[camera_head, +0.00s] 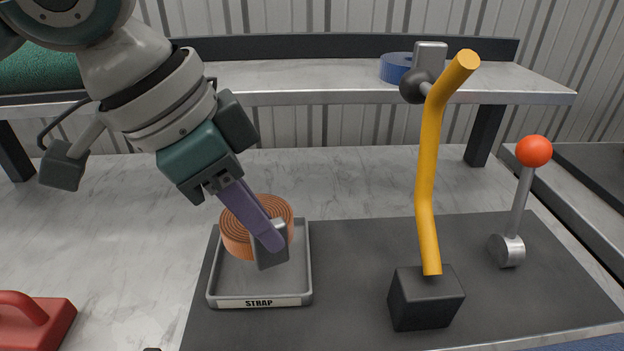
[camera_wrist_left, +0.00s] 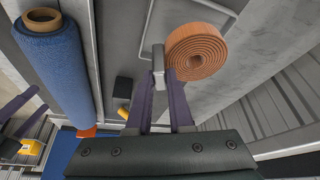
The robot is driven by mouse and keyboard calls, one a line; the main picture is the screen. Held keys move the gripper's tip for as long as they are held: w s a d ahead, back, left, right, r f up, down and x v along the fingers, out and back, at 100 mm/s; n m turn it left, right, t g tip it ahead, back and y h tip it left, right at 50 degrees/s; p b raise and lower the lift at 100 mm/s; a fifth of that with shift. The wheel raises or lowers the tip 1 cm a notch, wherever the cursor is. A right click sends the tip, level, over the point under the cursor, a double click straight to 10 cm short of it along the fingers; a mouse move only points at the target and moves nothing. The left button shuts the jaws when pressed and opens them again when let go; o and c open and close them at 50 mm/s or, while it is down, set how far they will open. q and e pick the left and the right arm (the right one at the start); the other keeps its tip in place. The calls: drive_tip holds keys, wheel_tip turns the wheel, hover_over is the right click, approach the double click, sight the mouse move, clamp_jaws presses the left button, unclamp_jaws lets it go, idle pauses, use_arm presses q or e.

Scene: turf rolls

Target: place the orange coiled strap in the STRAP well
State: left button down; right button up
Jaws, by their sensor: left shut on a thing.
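The orange coiled strap (camera_head: 236,238) is at the back of the grey STRAP well (camera_head: 262,300), covering part of its back rim in the head view. Whether it touches the floor of the well or hangs just above it, I cannot tell. My left gripper (camera_head: 270,243) reaches down from the upper left, shut on the edge of the strap, and hides part of it. In the left wrist view the strap (camera_wrist_left: 197,52) shows its spiral face beside the fingertips, overlapping the well's rim (camera_wrist_left: 151,22). Purple fingers that look like my right gripper (camera_wrist_left: 20,115) show at the left edge there.
A yellow bent bar (camera_head: 428,180) stands in a black block (camera_head: 425,298) right of the well. A red-knobbed lever (camera_head: 534,151) is farther right. A shelf (camera_head: 330,84) runs behind, with a blue coil (camera_head: 394,68) on it. A red handled object (camera_head: 40,325) is at front left.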

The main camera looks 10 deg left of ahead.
sight(250, 237)
use_arm(q)
wheel_tip(250, 237, down, 4)
drive_tip(key=shift+b, duration=0.4)
use_arm(e)
drive_tip(key=shift+f, duration=0.4)
use_arm(q)
drive_tip(key=shift+f, duration=0.25)
use_arm(e)
drive_tip(key=shift+d, duration=0.1)
use_arm(q)
drive_tip(key=c, duration=0.8)
unclamp_jaws()
drive_tip(key=p+v, duration=0.2)
drive_tip(key=v, duration=1)
drive_tip(key=shift+r, duration=0.2)
use_arm(e)
wheel_tip(250, 237, up, 2)
drive_tip(key=shift+r, duration=0.25)
use_arm(q)
drive_tip(key=shift+d, duration=0.1)
